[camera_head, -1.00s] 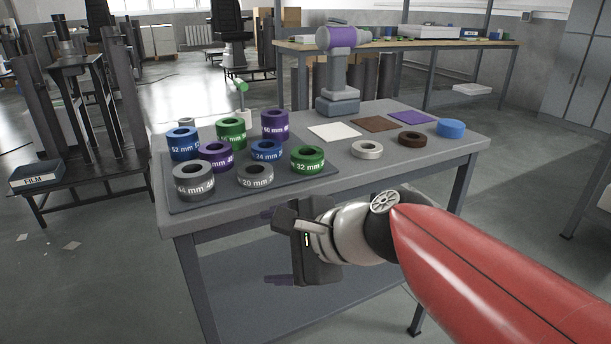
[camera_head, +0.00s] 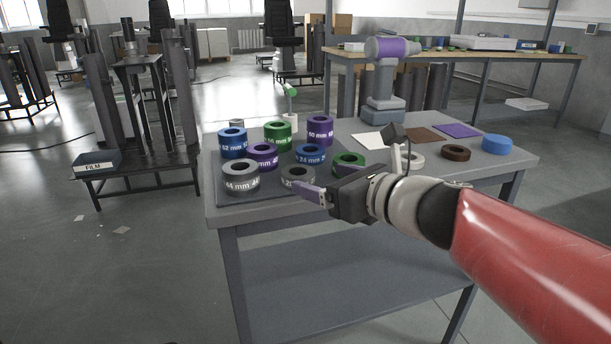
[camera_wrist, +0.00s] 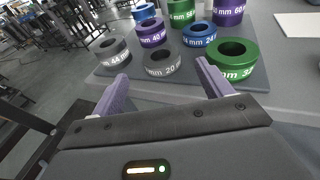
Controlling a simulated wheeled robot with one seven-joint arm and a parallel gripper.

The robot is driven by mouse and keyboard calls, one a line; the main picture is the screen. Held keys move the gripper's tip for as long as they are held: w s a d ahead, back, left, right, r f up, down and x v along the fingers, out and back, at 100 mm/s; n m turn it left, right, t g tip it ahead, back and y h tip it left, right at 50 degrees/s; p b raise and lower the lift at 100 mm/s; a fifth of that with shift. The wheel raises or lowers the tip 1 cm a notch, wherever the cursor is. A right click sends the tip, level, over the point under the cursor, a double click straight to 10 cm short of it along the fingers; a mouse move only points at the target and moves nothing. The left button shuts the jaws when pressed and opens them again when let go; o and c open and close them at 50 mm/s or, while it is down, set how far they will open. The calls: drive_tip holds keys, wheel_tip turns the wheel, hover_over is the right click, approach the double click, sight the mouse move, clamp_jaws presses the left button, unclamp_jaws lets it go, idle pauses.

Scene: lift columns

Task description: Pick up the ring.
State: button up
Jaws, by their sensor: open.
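Several labelled rings stand on a dark mat (camera_head: 225,199) on the table. A grey 20 mm ring (camera_head: 291,181) is at the mat's front edge; in the wrist view (camera_wrist: 162,68) it appears between my fingertips. A grey 44 mm ring (camera_head: 241,182) is left of it and a green 32 mm ring (camera_head: 347,159), partly hidden by my gripper, is right. Blue, purple and green rings stand behind. My gripper (camera_head: 318,182) is open and empty, with purple fingers pointing at the 20 mm ring from the front; touching cannot be told. It also shows in the wrist view (camera_wrist: 162,76).
To the right are a white ring (camera_head: 414,160), a brown ring (camera_head: 456,152), a blue ring or disc (camera_head: 497,144) and flat white, brown and purple squares. A grey device with a purple top (camera_head: 385,90) stands at the back. A dark stand is left, apart from the table.

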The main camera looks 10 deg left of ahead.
sight(307, 176)
drive_tip(key=x, duration=0.6)
drive_tip(key=shift+w+a+f, duration=0.2)
drive_tip(key=shift+w+f, duration=0.05)
drive_tip(key=shift+f, duration=0.05)
drive_tip(key=c, duration=1.1)
